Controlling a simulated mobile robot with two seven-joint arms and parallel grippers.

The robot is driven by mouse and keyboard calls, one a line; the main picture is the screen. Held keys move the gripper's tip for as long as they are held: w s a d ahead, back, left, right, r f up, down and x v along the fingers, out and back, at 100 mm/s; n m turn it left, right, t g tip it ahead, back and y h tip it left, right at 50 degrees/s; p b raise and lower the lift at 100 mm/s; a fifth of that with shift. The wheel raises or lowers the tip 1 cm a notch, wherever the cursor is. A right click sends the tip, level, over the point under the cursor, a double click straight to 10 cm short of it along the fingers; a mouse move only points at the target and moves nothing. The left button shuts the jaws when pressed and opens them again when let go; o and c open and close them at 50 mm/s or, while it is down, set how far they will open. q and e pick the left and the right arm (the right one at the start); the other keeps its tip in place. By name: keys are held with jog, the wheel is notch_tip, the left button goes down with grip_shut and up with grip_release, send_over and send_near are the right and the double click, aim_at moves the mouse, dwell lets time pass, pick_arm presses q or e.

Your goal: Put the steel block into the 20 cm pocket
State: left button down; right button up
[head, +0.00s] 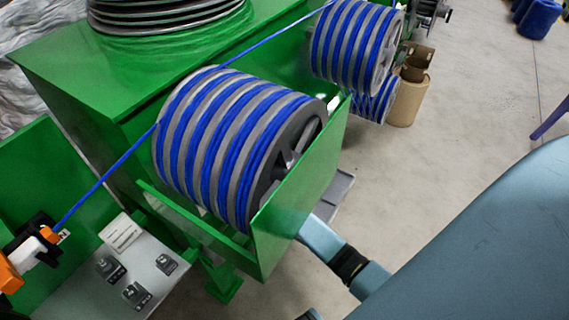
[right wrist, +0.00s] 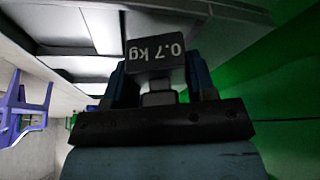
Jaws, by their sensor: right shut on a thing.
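In the right wrist view my right gripper (right wrist: 158,84) is shut on a dark block (right wrist: 156,58) marked "0.7 kg", which reads upside down. The block sits between the two fingers, and nothing shows it resting on a surface. In the head view my right gripper and this block are hidden; a blue-grey arm link of mine passes behind the green box. I cannot make out a pocket marked 20 cm in either view. My left gripper is not in view.
A pale plate (head: 80,296) at lower left bears several small dark labelled pieces (head: 136,295). A blue-striped cable drum (head: 225,145) sits in a green box (head: 295,215). A blue cable (head: 105,180) runs to an orange and black fitting (head: 35,245). Clear floor (head: 460,110) lies right.

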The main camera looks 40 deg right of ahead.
jog(key=shift+f, duration=0.4)
jog(key=shift+f, duration=0.15)
jog(key=o, duration=1.4)
jog(key=shift+a, duration=0.1)
